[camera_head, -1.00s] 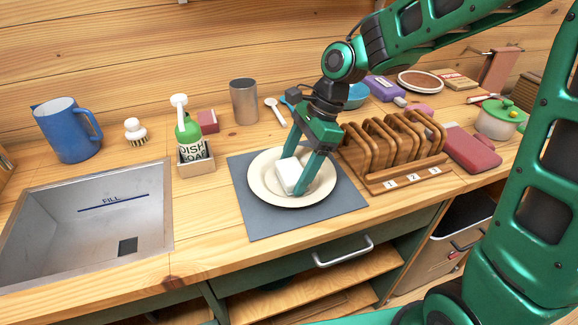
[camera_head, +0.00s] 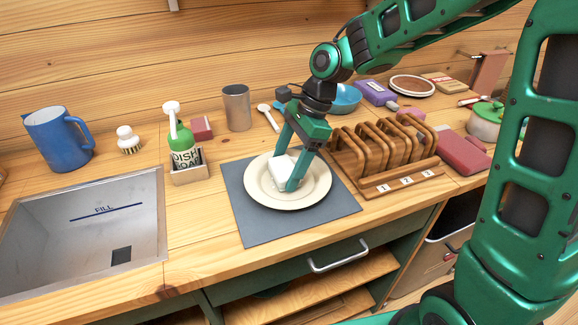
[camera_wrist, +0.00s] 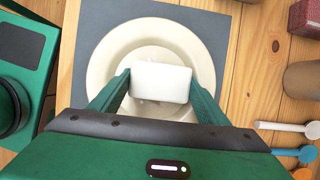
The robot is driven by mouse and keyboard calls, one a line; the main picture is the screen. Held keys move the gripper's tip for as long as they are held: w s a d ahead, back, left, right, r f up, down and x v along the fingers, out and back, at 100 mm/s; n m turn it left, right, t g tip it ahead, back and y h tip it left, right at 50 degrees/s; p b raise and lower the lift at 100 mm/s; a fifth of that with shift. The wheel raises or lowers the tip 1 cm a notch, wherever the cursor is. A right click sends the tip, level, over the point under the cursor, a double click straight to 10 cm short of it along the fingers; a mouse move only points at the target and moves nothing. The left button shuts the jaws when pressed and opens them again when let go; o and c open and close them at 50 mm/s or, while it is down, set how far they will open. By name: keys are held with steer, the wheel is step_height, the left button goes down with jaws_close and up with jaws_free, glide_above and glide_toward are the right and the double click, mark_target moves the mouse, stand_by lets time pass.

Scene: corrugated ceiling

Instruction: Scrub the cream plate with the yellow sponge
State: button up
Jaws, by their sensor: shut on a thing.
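The cream plate (camera_head: 318,190) lies on a dark grey mat (camera_head: 255,225) on the wooden counter. My gripper (camera_head: 287,174) is over the plate, pointing down, and is shut on a white block-shaped sponge (camera_head: 283,168). No yellow shows on it. In the wrist view the white sponge (camera_wrist: 161,82) sits between the two fingertips, above the middle of the plate (camera_wrist: 104,65). Small pale specks show on the plate beside the sponge. The sponge is at or just above the plate's surface; I cannot tell whether it touches.
A wooden rack (camera_head: 390,150) with numbered slots stands close to the plate's right. A dish soap bottle (camera_head: 182,140) in a small holder and the metal sink (camera_head: 85,230) are to the left.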

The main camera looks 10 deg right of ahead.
steer(key=shift+s+a, duration=0.2)
steer(key=shift+a, duration=0.45)
steer(key=shift+s+a+f, duration=0.1)
steer(key=shift+s+a, duration=0.1)
steer(key=shift+s, duration=0.5)
steer(key=shift+s+d, duration=0.5)
steer(key=shift+s, duration=0.05)
steer(key=shift+w+d, duration=0.2)
steer(key=shift+d, duration=0.6)
steer(key=shift+w+d, duration=0.2)
steer(key=shift+w, duration=0.45)
steer(key=shift+w+a, duration=0.5)
steer(key=shift+w, duration=0.1)
steer(key=shift+s+a, duration=0.2)
steer(key=shift+a, duration=0.6)
steer(key=shift+s+a, duration=0.2)
steer(key=shift+s, duration=0.5)
